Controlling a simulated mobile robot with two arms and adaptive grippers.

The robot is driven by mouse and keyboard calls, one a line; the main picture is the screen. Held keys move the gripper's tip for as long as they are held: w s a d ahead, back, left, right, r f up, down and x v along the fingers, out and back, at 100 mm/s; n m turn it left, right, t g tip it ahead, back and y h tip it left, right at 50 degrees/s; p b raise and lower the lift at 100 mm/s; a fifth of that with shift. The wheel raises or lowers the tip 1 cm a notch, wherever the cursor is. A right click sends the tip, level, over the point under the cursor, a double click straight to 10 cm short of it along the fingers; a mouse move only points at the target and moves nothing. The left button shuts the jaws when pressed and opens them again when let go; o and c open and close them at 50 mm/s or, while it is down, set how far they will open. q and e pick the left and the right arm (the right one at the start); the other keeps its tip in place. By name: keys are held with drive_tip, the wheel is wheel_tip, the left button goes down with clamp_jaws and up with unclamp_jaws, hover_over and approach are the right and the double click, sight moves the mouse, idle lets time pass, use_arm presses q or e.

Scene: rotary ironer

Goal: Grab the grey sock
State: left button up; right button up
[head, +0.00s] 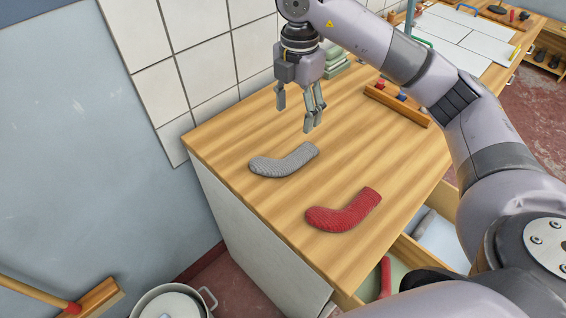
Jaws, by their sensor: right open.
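The grey sock (283,162) lies flat on the wooden counter (245,127) near its left end, bent like an L. My right gripper (297,118) hangs above the counter with its fingers pointing down, just behind and above the grey sock. Its fingers are apart and nothing is between them. A red sock (343,212) lies on the counter in front of the grey one, apart from it. My left gripper is not in the head view.
A wooden tray (398,104) with small coloured items stands behind right. Green folded items (335,62) lie by the tiled wall. An open drawer (400,255) is below the front edge. A lidded pot (170,302) stands at the lower left.

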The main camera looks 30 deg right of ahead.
wheel_tip(320, 180, down, 10)
drive_tip(key=shift+r+p, duration=0.25)
drive_tip(key=shift+p, duration=0.65)
drive_tip(key=f+p, duration=0.2)
drive_tip(key=f, duration=0.2)
drive_tip(key=shift+d+f, duration=0.1)
drive_tip(key=shift+d, duration=0.1)
drive_tip(key=shift+w+f, duration=0.1)
drive_tip(key=shift+f, duration=0.35)
drive_tip(key=c, duration=0.9)
drive_tip(key=shift+r, duration=0.1)
wheel_tip(320, 180, up, 13)
drive_tip(key=b, duration=0.3)
wheel_tip(320, 180, up, 7)
hover_over(295, 158)
drive_tip(key=shift+p, duration=0.35)
